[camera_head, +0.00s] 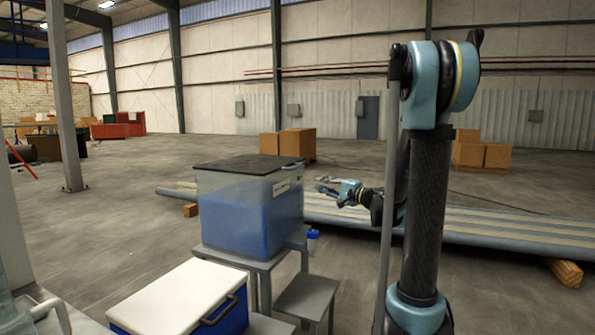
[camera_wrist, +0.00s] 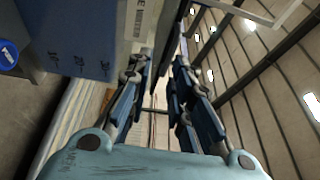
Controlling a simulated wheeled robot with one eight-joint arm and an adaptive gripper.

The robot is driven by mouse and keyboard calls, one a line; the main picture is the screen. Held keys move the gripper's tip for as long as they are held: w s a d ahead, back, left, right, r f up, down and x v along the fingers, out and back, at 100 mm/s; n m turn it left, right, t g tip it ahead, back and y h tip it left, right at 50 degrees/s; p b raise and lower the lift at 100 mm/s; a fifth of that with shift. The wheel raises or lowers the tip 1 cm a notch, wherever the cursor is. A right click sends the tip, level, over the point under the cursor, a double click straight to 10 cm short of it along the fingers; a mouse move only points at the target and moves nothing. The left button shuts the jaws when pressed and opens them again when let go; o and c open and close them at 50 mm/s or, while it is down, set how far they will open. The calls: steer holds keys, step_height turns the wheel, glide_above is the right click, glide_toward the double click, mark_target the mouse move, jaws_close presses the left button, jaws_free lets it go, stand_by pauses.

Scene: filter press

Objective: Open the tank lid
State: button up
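The tank (camera_head: 250,217) is a translucent box with blue contents on a grey stand. Its flat dark lid (camera_head: 240,164) lies closed on top, with a small handle-like part at its right edge. My gripper (camera_head: 326,185) is to the right of the tank, below lid level, apart from it and pointing toward it. In the wrist view my gripper (camera_wrist: 162,65) shows two fingers spread apart with nothing between them. The tank's marked wall (camera_wrist: 85,35) fills the upper left there, and the dark lid edge (camera_wrist: 168,28) shows beyond the fingertips.
A blue cooler with a white lid (camera_head: 172,296) stands in front of the tank. A grey step (camera_head: 308,296) and the tank stand (camera_head: 262,270) are below. Long pipes (camera_head: 500,232) lie on the floor behind. Cardboard boxes (camera_head: 296,144) are farther back.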

mark_target(298, 166)
steer(key=shift+m+t, duration=0.8)
steer(key=x, duration=0.6)
steer(key=w+d+x, duration=0.1)
steer(key=x, duration=0.5)
steer(key=w+d+r+x, duration=0.1)
steer(key=x, duration=0.5)
steer(key=shift+w+a+r, duration=0.1)
steer(key=shift+w+r, duration=0.05)
steer(key=shift+w, duration=0.1)
jaws_close()
